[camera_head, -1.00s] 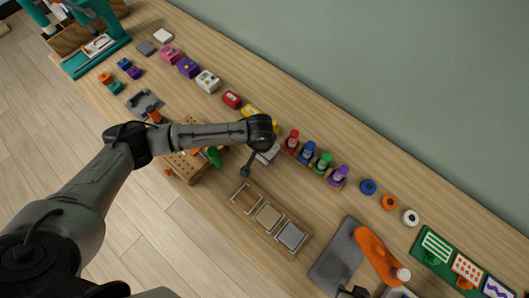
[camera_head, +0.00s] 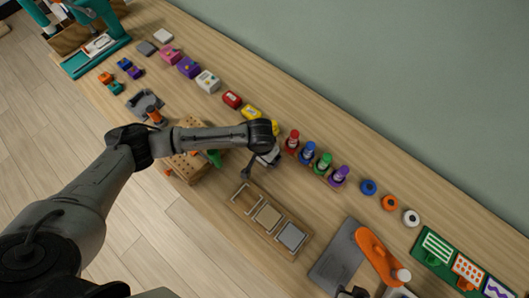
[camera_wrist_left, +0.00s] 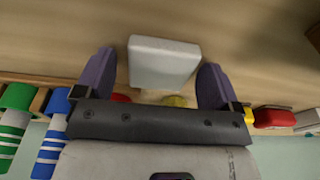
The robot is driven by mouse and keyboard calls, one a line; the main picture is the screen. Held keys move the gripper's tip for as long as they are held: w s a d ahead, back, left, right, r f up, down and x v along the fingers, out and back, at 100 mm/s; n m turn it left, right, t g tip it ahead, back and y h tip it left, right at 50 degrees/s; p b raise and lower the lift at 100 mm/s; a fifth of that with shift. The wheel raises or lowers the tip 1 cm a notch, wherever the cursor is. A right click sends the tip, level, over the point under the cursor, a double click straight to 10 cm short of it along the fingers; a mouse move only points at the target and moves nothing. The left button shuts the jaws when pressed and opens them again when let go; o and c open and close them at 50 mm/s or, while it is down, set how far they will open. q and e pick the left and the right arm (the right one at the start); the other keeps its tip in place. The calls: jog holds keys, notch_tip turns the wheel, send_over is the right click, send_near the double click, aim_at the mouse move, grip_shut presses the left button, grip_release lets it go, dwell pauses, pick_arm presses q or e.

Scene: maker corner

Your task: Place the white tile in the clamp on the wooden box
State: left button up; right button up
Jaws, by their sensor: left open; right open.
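The white tile (camera_wrist_left: 163,62) lies between the two spread purple fingers of my left gripper (camera_wrist_left: 158,82) in the left wrist view, with gaps on both sides. In the head view the tile (camera_head: 269,158) is partly hidden under my left wrist. The left gripper (camera_head: 252,167) is open there, mostly hidden by its own arm. A wooden box with rows of holes (camera_head: 185,163) stands left of it, partly behind my left forearm; a green part (camera_head: 214,158) shows at its right. I cannot make out the clamp clearly. My right gripper (camera_head: 351,292) barely shows at the bottom edge.
A wooden tray (camera_head: 238,208) with three framed slots lies in front, its right two filled. Coloured bottles (camera_head: 323,163) stand just right of the tile. An orange-armed device on a grey base (camera_head: 334,258) stands at lower right. Small coloured boxes (camera_head: 207,81) line the back.

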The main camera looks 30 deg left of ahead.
pick_arm(q)
jog(key=shift+r, duration=0.1)
